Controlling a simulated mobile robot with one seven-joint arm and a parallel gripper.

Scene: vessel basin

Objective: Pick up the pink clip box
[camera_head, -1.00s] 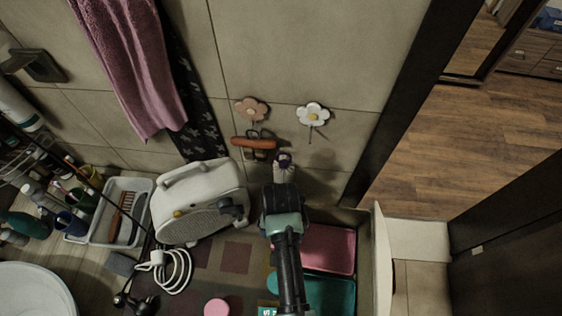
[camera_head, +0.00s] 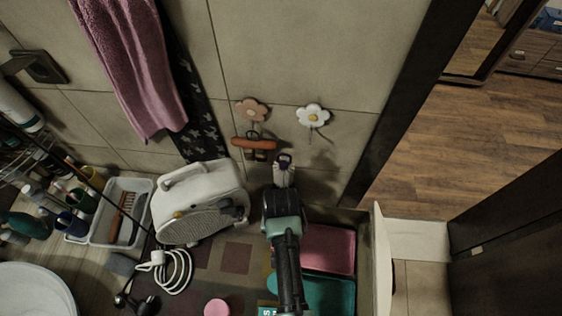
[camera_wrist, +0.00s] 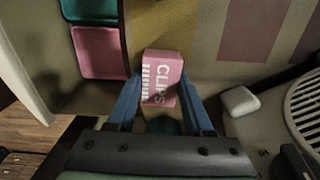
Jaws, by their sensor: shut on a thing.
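The pink clip box (camera_wrist: 161,68) shows in the wrist view with white "CLIPS" lettering on its face. It sits between the two blue fingers of my gripper (camera_wrist: 161,84), which are shut on it. A dark round part below the box, between the fingers, is too dim to make out. In the head view my gripper (camera_head: 284,178) is near the tiled wall, above the counter and right of the white heater. The box cannot be clearly made out there.
The white heater (camera_head: 198,203) with a coiled cord stands left of my arm. A pink tray (camera_head: 328,240) and a teal tray (camera_head: 330,290) lie to the right. Flower hooks (camera_head: 313,115) and an orange-handled item (camera_head: 254,143) are on the wall. A grey bin (camera_head: 119,209) stands left.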

